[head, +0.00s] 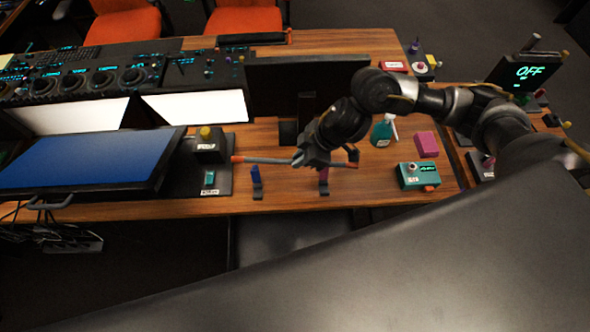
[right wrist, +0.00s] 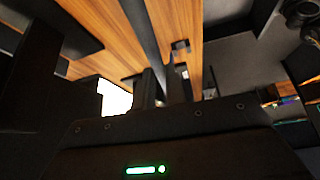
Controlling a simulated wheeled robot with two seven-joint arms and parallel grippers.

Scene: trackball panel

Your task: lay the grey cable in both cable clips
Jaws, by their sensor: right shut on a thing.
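The grey cable (head: 268,160) is a straight length with orange ends, lying left to right in the head view. My right gripper (head: 318,163) is shut on it, right of its middle, and partly hides it. A blue cable clip (head: 256,180) stands near the table's front edge, below the cable's left part in the picture. In the right wrist view the cable (right wrist: 146,35) runs up from between the fingers (right wrist: 157,88). My left gripper is out of view.
A dark monitor (head: 300,85) stands behind my right gripper. A teal box (head: 417,176), a pink block (head: 426,144) and a green bottle (head: 381,131) stand to the right. A black panel with a yellow knob (head: 205,133) is at left. The wooden tabletop (head: 288,187) between the clips is bare.

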